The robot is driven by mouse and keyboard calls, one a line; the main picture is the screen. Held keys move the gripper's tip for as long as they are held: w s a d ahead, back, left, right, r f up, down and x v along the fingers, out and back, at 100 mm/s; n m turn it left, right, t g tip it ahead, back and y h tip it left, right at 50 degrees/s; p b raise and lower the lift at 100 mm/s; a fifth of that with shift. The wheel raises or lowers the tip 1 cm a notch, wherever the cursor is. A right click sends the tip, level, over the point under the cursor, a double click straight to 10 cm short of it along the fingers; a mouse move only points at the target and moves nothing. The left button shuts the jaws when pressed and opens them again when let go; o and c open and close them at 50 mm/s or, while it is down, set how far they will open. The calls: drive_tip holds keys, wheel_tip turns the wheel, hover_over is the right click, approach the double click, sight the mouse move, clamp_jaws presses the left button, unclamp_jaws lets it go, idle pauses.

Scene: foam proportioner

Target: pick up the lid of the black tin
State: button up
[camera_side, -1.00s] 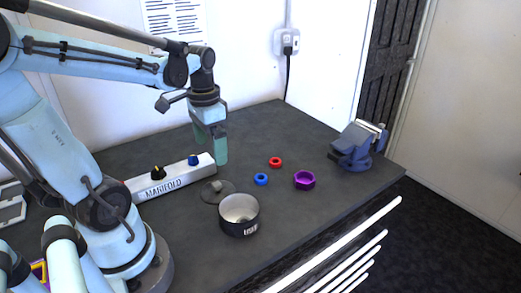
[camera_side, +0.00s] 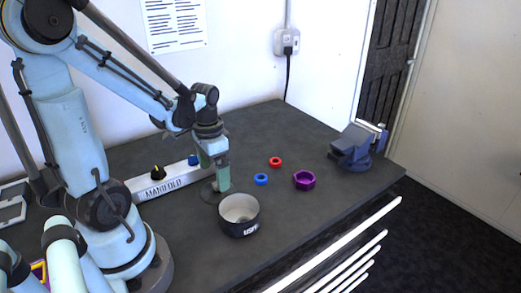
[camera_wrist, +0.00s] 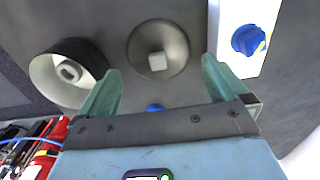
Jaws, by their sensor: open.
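The black tin (camera_side: 240,228) stands open on the bench, with a pale inside and a white label. It also shows in the wrist view (camera_wrist: 92,56). Its lid, a dark round disc with a pale square knob, lies flat on the bench beside the tin; it shows whole in the wrist view (camera_wrist: 140,62). In the side view the lid (camera_side: 207,195) is partly hidden by my gripper (camera_side: 220,188). My gripper is open and points down close over the lid. In the wrist view my two green fingers (camera_wrist: 160,72) are spread apart, with the knob between their lines and nothing held.
The white manifold block (camera_side: 165,187) with black and blue knobs stands just behind and left of the lid. A blue ring (camera_side: 261,179), a red ring (camera_side: 275,162), a purple nut (camera_side: 304,180) and a blue vise (camera_side: 356,147) are to the right.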

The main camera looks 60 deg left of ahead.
drive_tip(key=shift+w+d+f, duration=0.15)
drive_tip(key=shift+f, duration=1.95)
drive_tip(key=c, duration=1.2)
